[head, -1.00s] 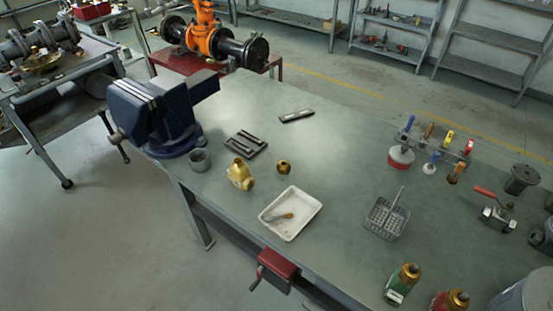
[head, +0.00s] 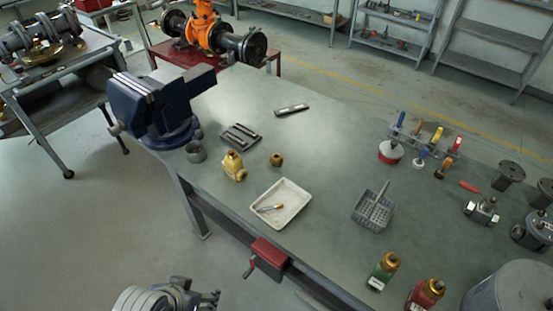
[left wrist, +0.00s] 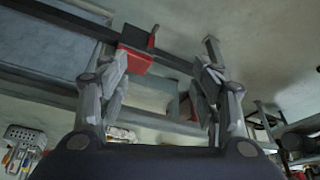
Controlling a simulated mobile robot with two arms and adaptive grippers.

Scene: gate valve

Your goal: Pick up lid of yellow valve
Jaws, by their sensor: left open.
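The yellow valve (head: 233,166) is a small brass-yellow body standing on the grey-green workbench, right of the blue vise. A small round brass piece (head: 276,160), which looks like its lid, sits apart on the bench just right of the valve. My left gripper (head: 212,299) is at the bottom edge of the head view, in front of the bench and well away from both parts. In the left wrist view its two fingers (left wrist: 162,65) are spread with nothing between them. My right gripper is not in view.
A white tray (head: 293,191) holding a brush-like tool lies near the valve. A grey ring (head: 196,152), dark tools (head: 240,137) and the blue vise (head: 158,108) are left of it. A red clamp (head: 268,256) juts from the bench's front edge.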

